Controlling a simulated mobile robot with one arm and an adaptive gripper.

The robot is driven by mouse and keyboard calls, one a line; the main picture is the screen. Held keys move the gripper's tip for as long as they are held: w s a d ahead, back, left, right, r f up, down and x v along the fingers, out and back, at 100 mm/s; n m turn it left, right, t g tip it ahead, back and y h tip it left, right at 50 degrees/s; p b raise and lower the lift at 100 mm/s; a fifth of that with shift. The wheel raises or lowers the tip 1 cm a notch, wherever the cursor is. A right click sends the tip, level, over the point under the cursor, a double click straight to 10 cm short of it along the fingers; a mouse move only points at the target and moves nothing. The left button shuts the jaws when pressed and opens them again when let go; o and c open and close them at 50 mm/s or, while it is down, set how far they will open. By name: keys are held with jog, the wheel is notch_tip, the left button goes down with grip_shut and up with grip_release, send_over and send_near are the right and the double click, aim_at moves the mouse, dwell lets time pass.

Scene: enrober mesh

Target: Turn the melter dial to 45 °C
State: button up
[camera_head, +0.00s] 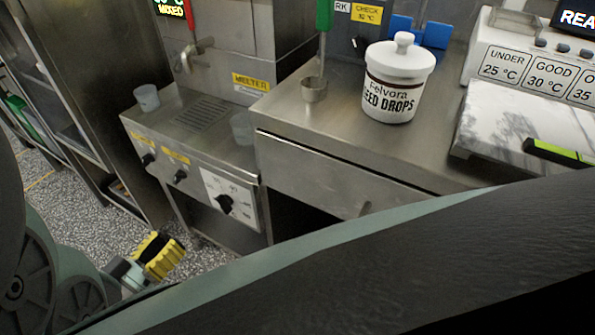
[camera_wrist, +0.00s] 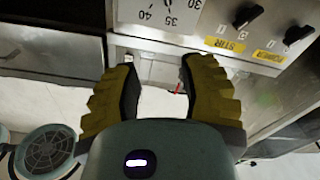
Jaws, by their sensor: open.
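The melter dial (camera_head: 224,203) is a black knob on a white scale plate, at the right end of the melter's front panel in the head view. Its setting is too small to read. In the wrist view part of the scale plate (camera_wrist: 160,13) shows upside down at the top edge, with 30, 35 and 40 on it; the dial's knob is out of that view. My gripper (camera_head: 160,254) has yellow fingers and is low, in front of and left of the dial, apart from it. The wrist view shows my gripper (camera_wrist: 157,66) open, with nothing between its fingers.
Two smaller black knobs, one labelled STIR (camera_wrist: 247,16), sit left of the dial in the head view. The melter (camera_head: 200,120) carries a tap and a clear cup (camera_head: 146,97). A drawer front (camera_head: 330,170) stands right of the dial. Floor is clear around my gripper.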

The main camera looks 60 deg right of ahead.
aim_at(220, 206)
notch_tip(220, 206, down, 5)
jog(key=b, duration=0.2)
jog(key=shift+y, duration=0.4)
jog(key=d, duration=1)
jog(key=w+d+b, duration=0.1)
jog(key=d, duration=0.5)
jog(key=shift+w+r, duration=0.1)
jog(key=shift+r, duration=0.15)
jog(key=shift+a, duration=0.1)
grip_shut()
